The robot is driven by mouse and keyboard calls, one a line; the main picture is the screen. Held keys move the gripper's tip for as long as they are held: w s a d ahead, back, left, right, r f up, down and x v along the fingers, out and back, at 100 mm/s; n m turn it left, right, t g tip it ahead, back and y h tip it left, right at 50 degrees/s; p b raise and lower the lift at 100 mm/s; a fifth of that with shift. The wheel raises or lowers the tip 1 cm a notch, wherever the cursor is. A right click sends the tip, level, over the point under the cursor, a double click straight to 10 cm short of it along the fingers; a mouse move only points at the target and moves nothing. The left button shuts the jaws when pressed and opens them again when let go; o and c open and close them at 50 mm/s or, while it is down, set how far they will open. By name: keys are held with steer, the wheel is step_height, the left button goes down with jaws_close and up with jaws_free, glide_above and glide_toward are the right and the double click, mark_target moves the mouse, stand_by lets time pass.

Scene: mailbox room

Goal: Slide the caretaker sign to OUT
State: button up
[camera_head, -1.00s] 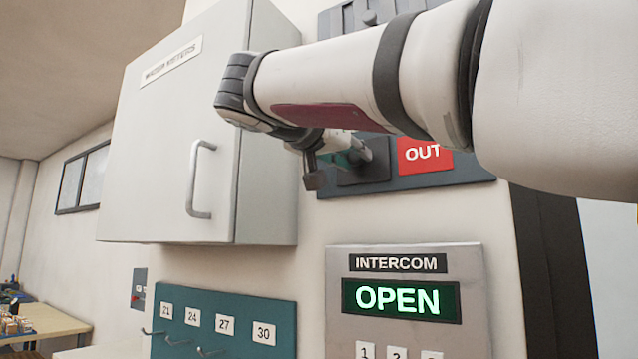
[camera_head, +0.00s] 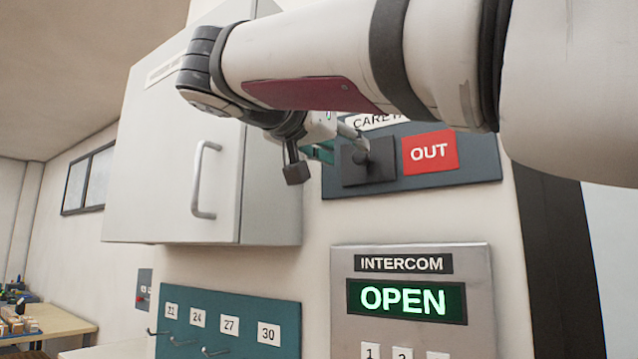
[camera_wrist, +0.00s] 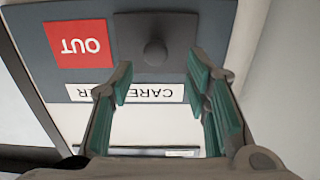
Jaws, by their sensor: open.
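The caretaker sign (camera_head: 470,167) is a dark wall panel with a white label that is partly hidden by my arm. Its dark square slider (camera_head: 380,174) with a round knob (camera_wrist: 155,52) sits left of the red OUT field (camera_head: 429,152), which is fully uncovered. In the wrist view the sign is upside down, with the red OUT field (camera_wrist: 80,44) at the left. My gripper (camera_wrist: 160,75) is open and empty. Its teal-padded fingers are spread to either side of the knob's line and appear short of it. In the head view my arm partly hides the gripper (camera_head: 328,140).
A grey wall cabinet (camera_head: 170,160) with a handle stands out from the wall just left of my gripper. Below are the intercom (camera_head: 410,262), reading OPEN, and a teal key-hook board (camera_head: 235,310). The wall between sign and intercom is clear.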

steer(key=v, duration=0.7)
steer(key=shift+s+f, duration=0.1)
steer(key=s+d+f+n+g+y+p, duration=0.1)
steer(key=s+d+f+n+g, duration=0.15)
steer(key=d+f, duration=0.4)
steer(key=s+d+f+n+g+y+p, duration=0.1)
steer(key=s+d+f+n+g+y, duration=0.2)
steer(key=f, duration=0.7)
steer(key=s+d+f+n+g+p, duration=0.1)
steer(key=s+d+f+n+g, duration=0.15)
steer(key=d+f, duration=0.5)
steer(key=s+f+g+y+p, duration=0.1)
steer(key=s+f+y, duration=0.2)
steer(key=s+f, duration=0.4)
steer(key=s+f+g+y, duration=0.1)
steer(key=s+f+y, duration=0.2)
steer(key=s+f, duration=0.4)
step_height(320, 180, down, 6)
steer(key=shift+a+f+m+y+p, duration=0.1)
steer(key=shift+a+m+y+p, duration=0.1)
steer(key=shift+m+y+p, duration=0.15)
